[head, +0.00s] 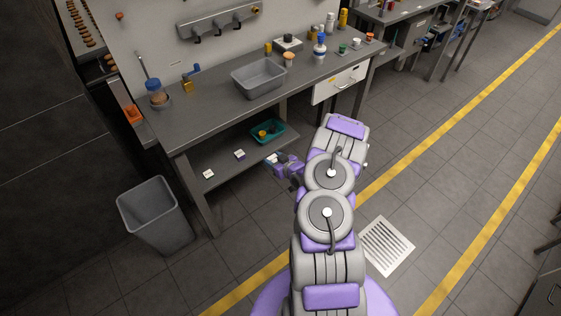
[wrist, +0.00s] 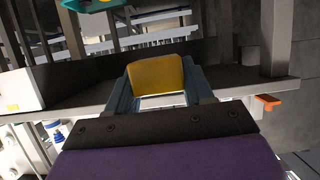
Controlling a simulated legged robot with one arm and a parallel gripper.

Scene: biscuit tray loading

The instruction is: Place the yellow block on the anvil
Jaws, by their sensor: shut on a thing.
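The yellow block (wrist: 155,74) sits between the two blue-grey fingers of my gripper (wrist: 157,84) in the wrist view, and the fingers are shut on it. In the head view my gripper (head: 284,164) is out in front of the workbench, beside the lower shelf and below the bench top. The block cannot be made out there. I cannot pick out the anvil for certain in either view. A small yellow item with a blue handle (head: 188,80) stands at the left of the bench top.
A teal tray (head: 285,138) lies on the lower shelf (head: 222,178). A grey bin (head: 153,214) stands on the floor at left.

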